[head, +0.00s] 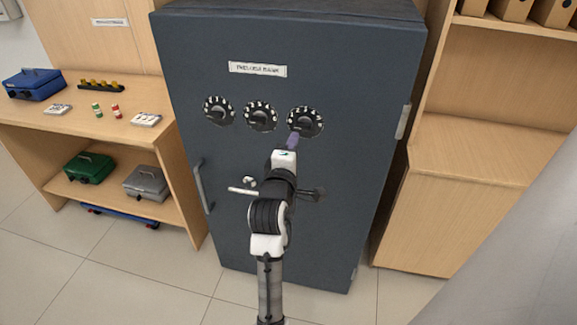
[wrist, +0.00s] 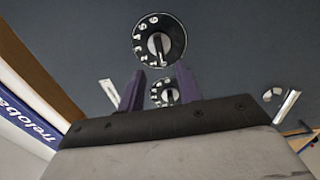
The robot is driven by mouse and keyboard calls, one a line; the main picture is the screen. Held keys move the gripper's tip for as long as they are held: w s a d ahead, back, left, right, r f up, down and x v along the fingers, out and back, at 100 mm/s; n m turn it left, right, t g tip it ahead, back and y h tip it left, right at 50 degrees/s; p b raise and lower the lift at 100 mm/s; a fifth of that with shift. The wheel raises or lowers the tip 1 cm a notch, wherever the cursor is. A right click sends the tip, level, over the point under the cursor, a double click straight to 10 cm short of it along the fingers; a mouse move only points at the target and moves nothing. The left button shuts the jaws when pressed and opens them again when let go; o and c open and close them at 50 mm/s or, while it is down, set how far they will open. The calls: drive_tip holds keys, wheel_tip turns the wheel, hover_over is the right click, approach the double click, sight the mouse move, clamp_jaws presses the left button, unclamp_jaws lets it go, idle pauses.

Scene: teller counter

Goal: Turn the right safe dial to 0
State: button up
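The right safe dial (head: 305,121) is black with white digits, rightmost of three on the dark blue-grey safe door. My gripper (head: 293,141) is just below it, slightly to its left in the head view. The wrist view is turned sideways; there the right dial (wrist: 160,40) is large and lies above the fingertips. My purple fingers (wrist: 160,83) are open and empty, with no contact on the right dial visible. A smaller, farther dial (wrist: 165,94), likely the middle one, shows between them. The right dial's exact reading is too small to tell.
The middle dial (head: 260,117) and left dial (head: 219,111) sit beside it. A door handle (head: 202,187) is at the safe's left edge and a hinge (head: 403,122) at its right. A wooden shelf (head: 100,128) stands left, a wooden cabinet (head: 470,150) right.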

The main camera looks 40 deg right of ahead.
drive_tip(key=b+v, duration=0.1)
drive_tip(key=v, duration=0.4)
drive_tip(key=shift+s+a, duration=0.15)
drive_tip(key=shift+a, duration=0.05)
